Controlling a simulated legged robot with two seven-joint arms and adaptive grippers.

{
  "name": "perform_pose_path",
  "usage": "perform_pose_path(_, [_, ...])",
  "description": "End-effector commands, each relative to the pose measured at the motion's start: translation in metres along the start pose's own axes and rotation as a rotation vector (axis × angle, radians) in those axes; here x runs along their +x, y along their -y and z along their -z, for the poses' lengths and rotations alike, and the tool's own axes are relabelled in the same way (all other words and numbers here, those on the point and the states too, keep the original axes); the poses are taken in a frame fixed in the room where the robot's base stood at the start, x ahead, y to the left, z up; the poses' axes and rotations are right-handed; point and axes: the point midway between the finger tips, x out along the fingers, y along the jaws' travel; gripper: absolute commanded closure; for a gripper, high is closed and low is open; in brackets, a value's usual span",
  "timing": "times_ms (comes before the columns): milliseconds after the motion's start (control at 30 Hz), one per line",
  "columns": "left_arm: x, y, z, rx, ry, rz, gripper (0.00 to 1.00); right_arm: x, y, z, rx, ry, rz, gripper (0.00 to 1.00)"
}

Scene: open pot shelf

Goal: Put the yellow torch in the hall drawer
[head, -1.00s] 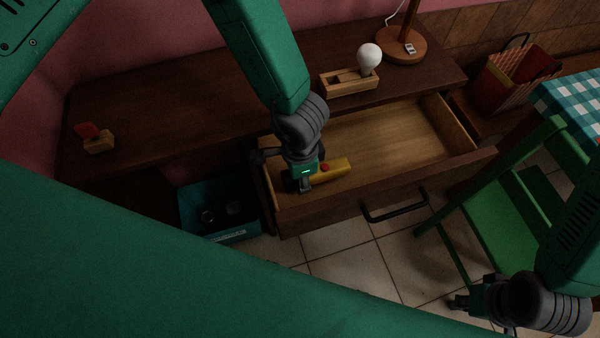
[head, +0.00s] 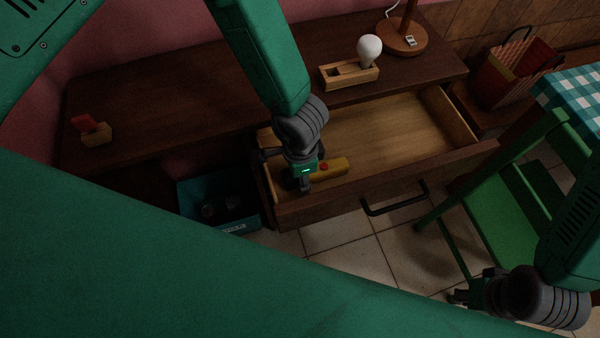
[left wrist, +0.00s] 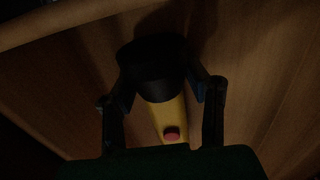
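The yellow torch (head: 334,166), with a red button and a black head, lies at the left end of the open hall drawer (head: 400,130). My left gripper (head: 304,186) reaches down over its head end and hides part of it. In the left wrist view the torch (left wrist: 168,117) lies between the two fingers of my left gripper (left wrist: 160,88). The fingers look spread, with a gap beside the yellow body; contact at the dark head is hard to see. My right gripper (head: 461,298) hangs at the lower right, away from the drawer; its fingers are too small and dark to read.
On the cabinet top (head: 200,95) stand a wooden holder with a bulb (head: 348,75), a lamp base (head: 403,42) and a small red-and-wood block (head: 95,132). A teal box (head: 220,203) sits below, left of the drawer. A green chair (head: 500,215) stands at right. The drawer's right side is empty.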

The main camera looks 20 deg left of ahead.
Motion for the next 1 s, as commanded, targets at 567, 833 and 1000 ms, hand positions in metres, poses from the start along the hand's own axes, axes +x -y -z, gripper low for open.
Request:
perform_pose_path(567, [-0.028, 0.001, 0.001, -0.002, -0.003, 0.001, 0.43, -0.001, 0.0, -0.002, 0.0, -0.003, 0.0, 1.0])
perform_pose_path(833, [-0.085, 0.001, 0.001, -0.003, -0.002, 0.0, 0.43, -0.001, 0.0, -0.002, 0.0, -0.003, 0.0, 1.0])
perform_pose_path(1000, [-0.109, 0.001, 0.002, -0.001, -0.001, 0.0, 0.43, -0.001, 0.0, -0.002, 0.0, -0.003, 0.0, 1.0])
